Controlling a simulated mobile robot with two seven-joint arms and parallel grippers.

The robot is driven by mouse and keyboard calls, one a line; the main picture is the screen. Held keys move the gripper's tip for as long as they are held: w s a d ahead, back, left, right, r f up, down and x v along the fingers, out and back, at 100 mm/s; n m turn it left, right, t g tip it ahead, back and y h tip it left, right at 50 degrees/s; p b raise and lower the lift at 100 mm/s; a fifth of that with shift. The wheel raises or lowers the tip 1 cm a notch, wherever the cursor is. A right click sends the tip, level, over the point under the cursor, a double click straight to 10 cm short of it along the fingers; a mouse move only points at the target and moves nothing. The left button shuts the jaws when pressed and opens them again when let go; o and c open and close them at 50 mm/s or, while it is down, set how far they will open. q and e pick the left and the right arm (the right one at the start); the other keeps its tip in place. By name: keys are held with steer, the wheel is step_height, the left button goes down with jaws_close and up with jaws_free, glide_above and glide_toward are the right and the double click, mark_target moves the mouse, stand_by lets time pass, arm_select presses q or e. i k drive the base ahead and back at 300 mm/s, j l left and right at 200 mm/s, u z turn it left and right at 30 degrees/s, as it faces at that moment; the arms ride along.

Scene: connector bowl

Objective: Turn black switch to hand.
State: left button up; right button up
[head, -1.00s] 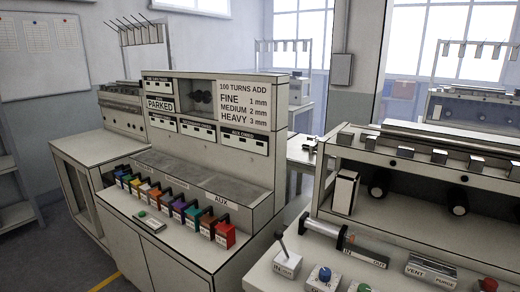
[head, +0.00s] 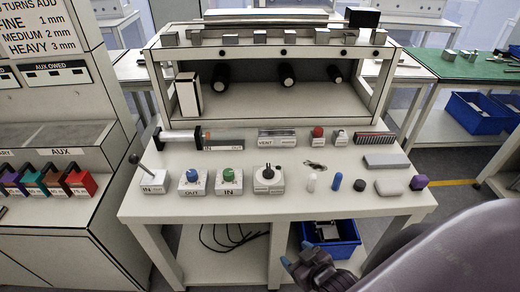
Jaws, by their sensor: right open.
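A rotary switch with a black knob (head: 267,172) on a pale base stands on the bench top, right of the blue and green knobs. Its label is too small to read. I cannot tell which way it points. My right gripper (head: 303,268) is low in front of the bench, below its front edge and well apart from the switch. It is open, and nothing shows between its fingers. My left gripper is out of view.
Left of the switch are a lever box (head: 153,180), a blue knob (head: 191,177) and a green knob (head: 229,176). Small loose pegs (head: 336,181) stand to its right. A blue bin (head: 331,238) is under the bench. Black cables hang below.

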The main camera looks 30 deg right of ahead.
mark_target(268, 174)
steer(key=l+z, duration=0.1)
steer(key=z, duration=0.4)
steer(key=i+z, duration=0.15)
steer(key=z, duration=0.35)
